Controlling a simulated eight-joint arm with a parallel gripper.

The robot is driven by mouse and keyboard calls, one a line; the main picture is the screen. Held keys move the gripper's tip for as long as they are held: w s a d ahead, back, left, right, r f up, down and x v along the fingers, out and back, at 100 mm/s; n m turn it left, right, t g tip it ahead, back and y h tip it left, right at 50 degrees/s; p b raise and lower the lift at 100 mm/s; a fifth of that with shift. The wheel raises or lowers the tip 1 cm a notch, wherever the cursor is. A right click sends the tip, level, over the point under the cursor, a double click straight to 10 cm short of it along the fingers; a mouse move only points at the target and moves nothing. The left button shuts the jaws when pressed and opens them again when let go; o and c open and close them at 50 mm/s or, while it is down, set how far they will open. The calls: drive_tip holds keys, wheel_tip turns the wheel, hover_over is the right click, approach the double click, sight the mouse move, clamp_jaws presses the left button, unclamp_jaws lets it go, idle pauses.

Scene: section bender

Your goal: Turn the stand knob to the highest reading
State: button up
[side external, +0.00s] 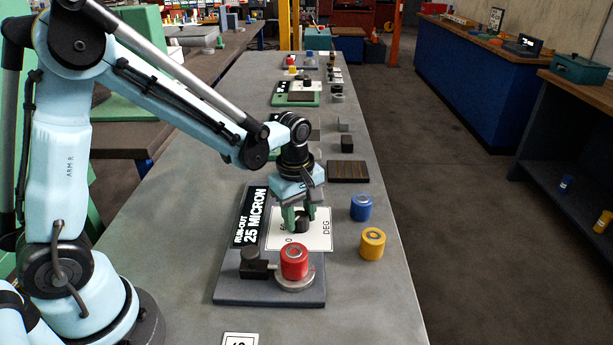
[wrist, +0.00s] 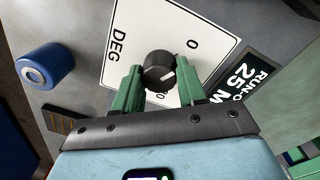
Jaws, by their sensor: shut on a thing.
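The knob also shows in the side external view (side external: 302,224). My gripper (wrist: 160,80) has its green fingers on both sides of the knob and is shut on it. In the side external view my gripper (side external: 300,212) comes down on the knob from above. A black display (side external: 250,218) beside the plate reads "RUN-OUT 25 MICRON". Part of the dial scale is hidden by my fingers and the knob.
A red cylinder (side external: 294,262) sits on a round metal seat at the front of the stand base (side external: 240,291). A blue cylinder (side external: 361,207) and a yellow cylinder (side external: 372,243) stand to the right on the grey table. A dark block (side external: 348,172) lies behind them.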

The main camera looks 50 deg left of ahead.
sight(297, 214)
drive_tip(key=m, duration=0.5)
drive_tip(key=shift+m, duration=0.4)
drive_tip(key=m, duration=0.6)
drive_tip(key=shift+a, duration=0.1)
idle(0.4)
drive_tip(key=o, duration=1.1)
drive_tip(key=shift+c, duration=0.2)
wheel_tip(297, 214, up, 12)
drive_tip(key=shift+a, duration=0.25)
